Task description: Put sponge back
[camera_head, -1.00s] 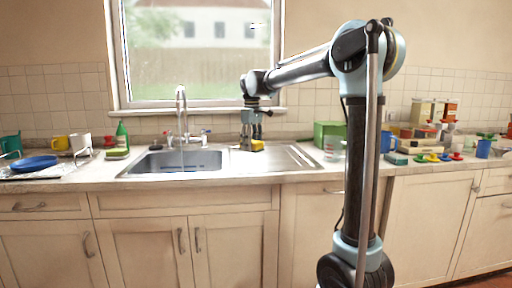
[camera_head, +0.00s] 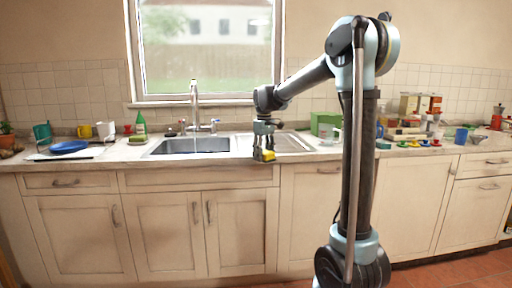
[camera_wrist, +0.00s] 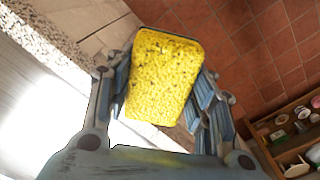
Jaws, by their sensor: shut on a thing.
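A yellow sponge (camera_head: 266,155) is held in my gripper (camera_head: 264,150), in front of the counter's front edge in the head view. In the wrist view the sponge (camera_wrist: 165,75) shows its broad yellow face between the two fingers of my gripper (camera_wrist: 165,90), with red floor tiles and the counter edge behind it. My gripper is shut on it. A green item (camera_head: 138,138), perhaps another sponge, lies on the counter left of the sink, below a green bottle (camera_head: 141,122).
The sink (camera_head: 195,146) with its faucet (camera_head: 195,95) is left of my gripper, and a ribbed drainboard (camera_head: 285,142) is behind it. A blue plate (camera_head: 69,147) and cups stand at left. A green box (camera_head: 324,123) and several small items crowd the right counter.

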